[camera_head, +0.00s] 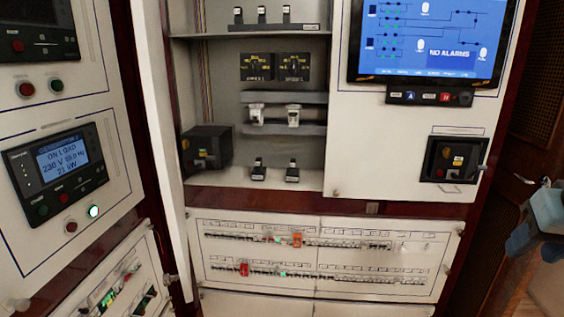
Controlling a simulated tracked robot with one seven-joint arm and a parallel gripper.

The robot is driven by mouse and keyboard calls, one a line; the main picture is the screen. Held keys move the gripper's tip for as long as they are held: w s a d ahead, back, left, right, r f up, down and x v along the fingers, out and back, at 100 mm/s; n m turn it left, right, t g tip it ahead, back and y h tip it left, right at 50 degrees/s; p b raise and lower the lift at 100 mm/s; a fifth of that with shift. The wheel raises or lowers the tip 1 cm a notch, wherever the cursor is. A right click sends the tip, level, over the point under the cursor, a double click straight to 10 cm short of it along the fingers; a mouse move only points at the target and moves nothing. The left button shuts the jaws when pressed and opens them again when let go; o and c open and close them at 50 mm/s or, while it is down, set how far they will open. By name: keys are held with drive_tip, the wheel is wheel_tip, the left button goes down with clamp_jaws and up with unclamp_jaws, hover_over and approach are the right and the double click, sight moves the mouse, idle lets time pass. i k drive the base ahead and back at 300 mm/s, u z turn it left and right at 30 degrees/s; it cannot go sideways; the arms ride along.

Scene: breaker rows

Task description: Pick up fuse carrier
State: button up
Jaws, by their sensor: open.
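Two small white blocks that look like fuse carriers, a left one (257,114) and a right one (293,115), sit side by side on a grey rail in the open cabinet bay. I cannot tell for sure which one is the fuse carrier. My gripper (535,246) is at the right edge of the picture, partly cut off. It is blue-grey, open, and well to the right of and lower than the white blocks. Nothing shows between its fingers.
A black box (207,149) stands at the bay's lower left. Dark rotary switches (275,67) are above the blocks. Breaker rows (320,262) run below. A screen (432,40) and black breaker unit (453,160) are at right. An open white door edge (160,130) borders the bay.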

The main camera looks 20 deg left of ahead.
sight(258, 168)
drive_tip(key=z, duration=0.05)
drive_tip(key=i, duration=1.2)
drive_tip(key=u, duration=1.55)
drive_tip(key=k, duration=0.75)
drive_tip(key=u, duration=0.2)
drive_tip(key=i, duration=0.75)
drive_tip(key=z, duration=0.1)
